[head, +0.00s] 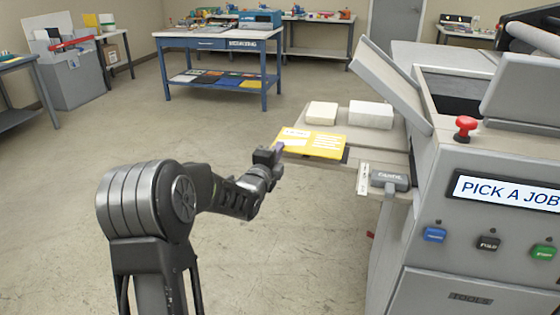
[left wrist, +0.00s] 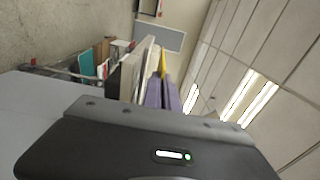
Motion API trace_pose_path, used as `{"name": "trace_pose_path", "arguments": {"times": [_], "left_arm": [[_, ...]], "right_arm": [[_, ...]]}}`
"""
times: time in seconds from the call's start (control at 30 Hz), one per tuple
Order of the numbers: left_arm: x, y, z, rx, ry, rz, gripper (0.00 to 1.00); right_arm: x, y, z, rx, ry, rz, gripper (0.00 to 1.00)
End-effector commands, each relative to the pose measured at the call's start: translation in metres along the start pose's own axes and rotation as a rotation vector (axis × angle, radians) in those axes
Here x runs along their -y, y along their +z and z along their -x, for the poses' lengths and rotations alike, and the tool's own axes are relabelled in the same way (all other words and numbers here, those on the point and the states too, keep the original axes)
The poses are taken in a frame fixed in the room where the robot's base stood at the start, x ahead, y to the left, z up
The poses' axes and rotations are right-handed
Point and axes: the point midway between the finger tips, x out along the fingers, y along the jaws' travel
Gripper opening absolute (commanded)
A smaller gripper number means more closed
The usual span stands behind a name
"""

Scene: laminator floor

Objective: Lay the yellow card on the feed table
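The yellow card (head: 312,143) has white printed patches and lies roughly flat over the near left edge of the grey feed table (head: 385,142) on the machine. My left gripper (head: 276,152) holds the card by its left edge. In the left wrist view, the purple fingers (left wrist: 161,93) close on the yellow card (left wrist: 163,62), seen edge-on. A dark strip shows beside the card's right end. I cannot tell whether the card touches the table or hovers just above it. My right gripper is out of view.
Two pale blocks, a smaller one (head: 321,113) and a larger one (head: 371,115), sit behind the card. The machine (head: 470,220) has a red knob (head: 465,128) and coloured buttons. A blue table (head: 222,42) stands far back. The floor left of the feed table is clear.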

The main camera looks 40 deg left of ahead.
Motion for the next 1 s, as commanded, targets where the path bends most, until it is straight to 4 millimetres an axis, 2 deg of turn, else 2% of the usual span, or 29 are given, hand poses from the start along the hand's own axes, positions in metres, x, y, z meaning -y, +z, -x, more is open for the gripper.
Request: {"name": "trace_pose_path", "arguments": {"times": [0.27,0.57,1.0], "left_arm": [[-0.002,0.0,0.0,0.0,0.001,0.0,0.0],[-0.036,0.0,0.0,0.0,0.002,0.0,0.0],[-0.042,0.0,0.0,0.0,-0.001,0.0,0.0]], "right_arm": [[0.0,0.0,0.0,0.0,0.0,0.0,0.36],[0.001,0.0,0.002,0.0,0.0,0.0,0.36],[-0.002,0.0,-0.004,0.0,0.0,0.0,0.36]]}}
